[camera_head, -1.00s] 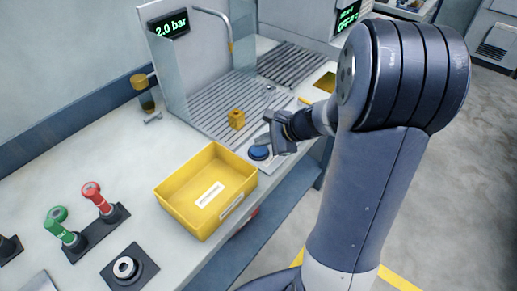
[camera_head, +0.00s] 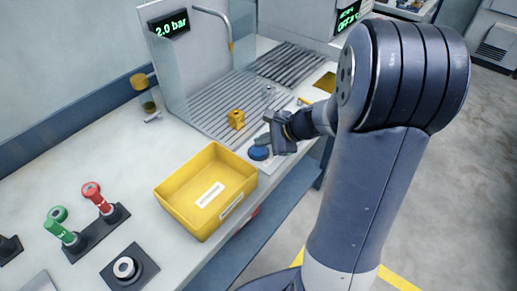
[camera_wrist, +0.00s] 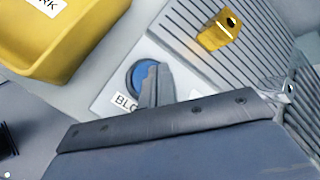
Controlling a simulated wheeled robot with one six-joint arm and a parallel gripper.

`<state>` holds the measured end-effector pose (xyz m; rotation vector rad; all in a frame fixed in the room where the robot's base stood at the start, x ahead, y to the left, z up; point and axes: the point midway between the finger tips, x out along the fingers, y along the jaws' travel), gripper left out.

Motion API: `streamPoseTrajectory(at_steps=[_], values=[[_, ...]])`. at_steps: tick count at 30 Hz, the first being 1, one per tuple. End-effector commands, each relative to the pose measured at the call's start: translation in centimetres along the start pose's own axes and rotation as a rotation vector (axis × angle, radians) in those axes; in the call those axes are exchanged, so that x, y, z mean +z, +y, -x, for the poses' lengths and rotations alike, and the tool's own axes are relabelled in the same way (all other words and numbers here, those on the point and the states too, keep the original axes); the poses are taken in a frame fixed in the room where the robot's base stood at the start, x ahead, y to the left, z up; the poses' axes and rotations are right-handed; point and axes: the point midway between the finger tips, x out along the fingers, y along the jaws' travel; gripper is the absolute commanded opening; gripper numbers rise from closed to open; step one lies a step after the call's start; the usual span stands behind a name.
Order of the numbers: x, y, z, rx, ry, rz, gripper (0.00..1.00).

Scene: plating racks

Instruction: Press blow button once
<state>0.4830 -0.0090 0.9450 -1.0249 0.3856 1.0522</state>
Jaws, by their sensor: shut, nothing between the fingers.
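The blow button (camera_head: 259,153) is a round blue button on a pale plate at the bench's front edge, right of the yellow bin. In the wrist view the blue button (camera_wrist: 138,76) sits in a dark ring, with a partly hidden label starting "BLO" beside it. My gripper (camera_head: 268,140) is shut and empty, close above the button. In the wrist view its fingers (camera_wrist: 157,80) overlap the right part of the button and hide it. I cannot tell whether the fingertips touch it.
A yellow bin (camera_head: 214,151) stands left of the button. A small yellow block (camera_head: 237,119) sits on the slatted grate (camera_head: 215,113) behind it. A pressure display (camera_head: 169,24) reads 2.0 bar. Red (camera_head: 97,196) and green (camera_head: 62,232) handles stand at the left front.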

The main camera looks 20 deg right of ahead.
Motion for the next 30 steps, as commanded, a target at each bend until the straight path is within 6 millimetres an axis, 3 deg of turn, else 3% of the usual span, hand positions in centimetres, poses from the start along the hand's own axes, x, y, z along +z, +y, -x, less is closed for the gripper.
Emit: streamPoseTrajectory(at_steps=[30], values=[[-0.5, 0.49, -0.68, 0.0, 0.0, 0.0, 0.0]])
